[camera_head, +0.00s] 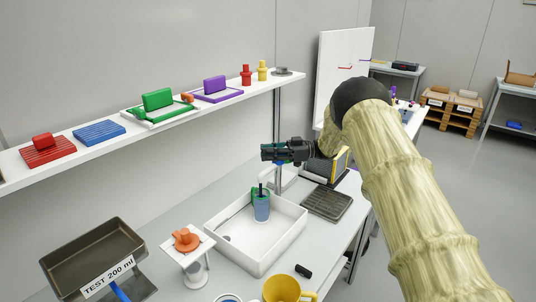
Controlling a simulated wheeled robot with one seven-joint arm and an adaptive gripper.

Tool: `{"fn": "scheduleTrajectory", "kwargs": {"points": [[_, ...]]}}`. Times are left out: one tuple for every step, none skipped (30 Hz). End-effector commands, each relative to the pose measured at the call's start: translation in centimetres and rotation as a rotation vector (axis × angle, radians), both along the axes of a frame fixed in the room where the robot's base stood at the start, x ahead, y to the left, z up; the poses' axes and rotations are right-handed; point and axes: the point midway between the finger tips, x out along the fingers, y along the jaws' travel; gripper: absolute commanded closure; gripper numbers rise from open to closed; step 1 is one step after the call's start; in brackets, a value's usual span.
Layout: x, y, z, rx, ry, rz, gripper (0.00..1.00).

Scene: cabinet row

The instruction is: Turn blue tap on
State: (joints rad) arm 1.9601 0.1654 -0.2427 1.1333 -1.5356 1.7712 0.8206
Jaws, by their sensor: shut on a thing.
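The tap's grey post (278,184) rises at the back of the white basin, in the middle of the head view. A small bit of the blue tap (281,163) shows just under my gripper. My gripper (266,152) is black, points left and is shut at the top of the post, on the blue tap as far as I can see. The fingers hide most of the tap, so its turn angle cannot be told. A blue cup with a green handle (262,207) stands in the white basin (292,238) below the tap. No water stream can be made out.
A shelf (190,113) with coloured blocks runs along the wall behind. A dark tray labelled TEST 200 ml (75,252), an orange part on a white stand (186,240) and a yellow mug (284,289) are in front. A dark grate (327,203) lies right of the basin.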

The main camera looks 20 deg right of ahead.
Motion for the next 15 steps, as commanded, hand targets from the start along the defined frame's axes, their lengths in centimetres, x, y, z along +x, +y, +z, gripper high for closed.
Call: {"fn": "scheduleTrajectory", "kwargs": {"points": [[-0.01,-0.13,0.03,-0.001,0.000,-0.001,1.00],[-0.01,-0.13,0.02,-0.001,0.000,-0.001,1.00],[-0.01,-0.13,0.03,-0.001,0.000,-0.002,1.00],[-0.01,-0.13,0.03,-0.001,0.000,-0.002,1.00],[-0.01,-0.13,0.03,0.000,0.000,-0.002,1.00],[0.00,-0.14,0.03,0.000,0.000,-0.002,1.00],[0.00,-0.13,0.03,0.000,0.000,-0.002,0.82],[0.00,-0.13,0.03,0.000,0.000,-0.002,0.76],[0.01,-0.11,0.03,0.000,0.000,-0.002,0.69],[0.01,-0.09,0.03,0.000,0.000,-0.002,0.64],[0.01,-0.06,0.03,0.000,-0.001,-0.002,0.64],[0.02,-0.02,0.03,0.000,0.000,-0.001,0.64],[0.03,0.00,0.02,0.000,0.000,-0.001,0.64],[0.03,0.02,0.02,0.000,0.000,-0.001,0.64],[0.03,0.04,0.02,0.000,-0.001,-0.001,0.64]]}}
